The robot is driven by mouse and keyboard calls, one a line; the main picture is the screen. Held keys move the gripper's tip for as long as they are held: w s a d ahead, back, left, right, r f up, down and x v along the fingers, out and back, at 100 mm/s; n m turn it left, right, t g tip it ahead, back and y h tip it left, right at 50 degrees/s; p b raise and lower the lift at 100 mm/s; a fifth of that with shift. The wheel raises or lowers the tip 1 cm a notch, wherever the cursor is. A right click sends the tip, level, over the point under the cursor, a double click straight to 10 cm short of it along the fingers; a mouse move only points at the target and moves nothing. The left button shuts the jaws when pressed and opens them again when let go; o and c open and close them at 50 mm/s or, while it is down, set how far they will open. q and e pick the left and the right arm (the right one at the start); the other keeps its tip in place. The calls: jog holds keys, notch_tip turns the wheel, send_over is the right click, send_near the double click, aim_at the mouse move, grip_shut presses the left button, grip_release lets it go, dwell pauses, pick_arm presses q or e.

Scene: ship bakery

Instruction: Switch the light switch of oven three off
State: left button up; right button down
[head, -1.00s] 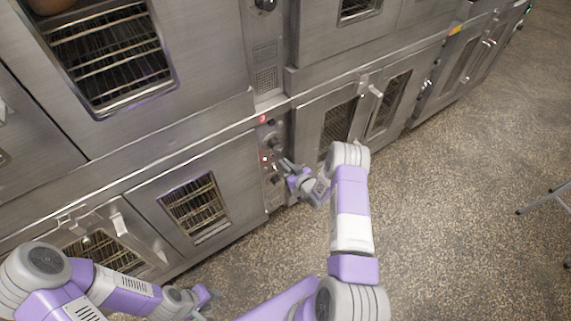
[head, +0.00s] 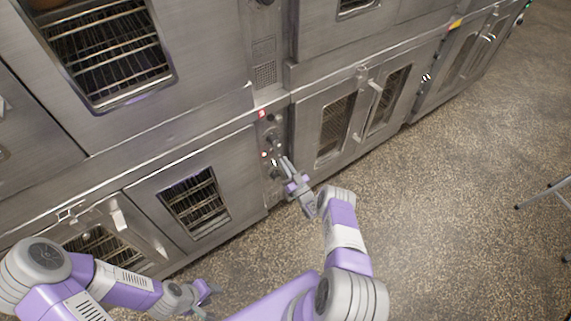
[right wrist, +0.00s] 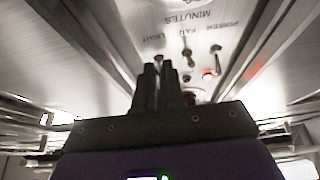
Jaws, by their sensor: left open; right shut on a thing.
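The control panel (head: 268,135) is a narrow upright strip between two lower oven doors, with knobs and red lamps. In the right wrist view the panel (right wrist: 222,28) appears upside down, with the labels POWER, FAN and LIGHT. The light switch (right wrist: 157,53) is the leftmost of three small toggles there. My right gripper (head: 287,163) is at the panel. In its wrist view its dark fingers (right wrist: 159,70) are close together at the light switch, shut on it; the contact is partly hidden. My left gripper (head: 207,293) is open and empty, low in front of the left oven. No oven number is readable.
The fan switch (right wrist: 187,57) and power switch (right wrist: 216,50) stand close beside the fingers, with a lit red lamp (right wrist: 208,73) near them. The double-door oven (head: 336,128) with a protruding handle is right of the panel.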

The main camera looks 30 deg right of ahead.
jog(key=shift+w+f+t, duration=0.25)
jog(key=shift+f+t, duration=0.1)
jog(key=shift+t, duration=0.25)
pick_arm(q)
jog(key=shift+w, duration=0.1)
pick_arm(e)
jog(key=shift+s+t, duration=0.1)
jog(key=shift+t, duration=0.2)
jog(key=c, duration=1.2)
grip_release()
jog(key=shift+c, duration=0.2)
jog(key=shift+s, duration=0.1)
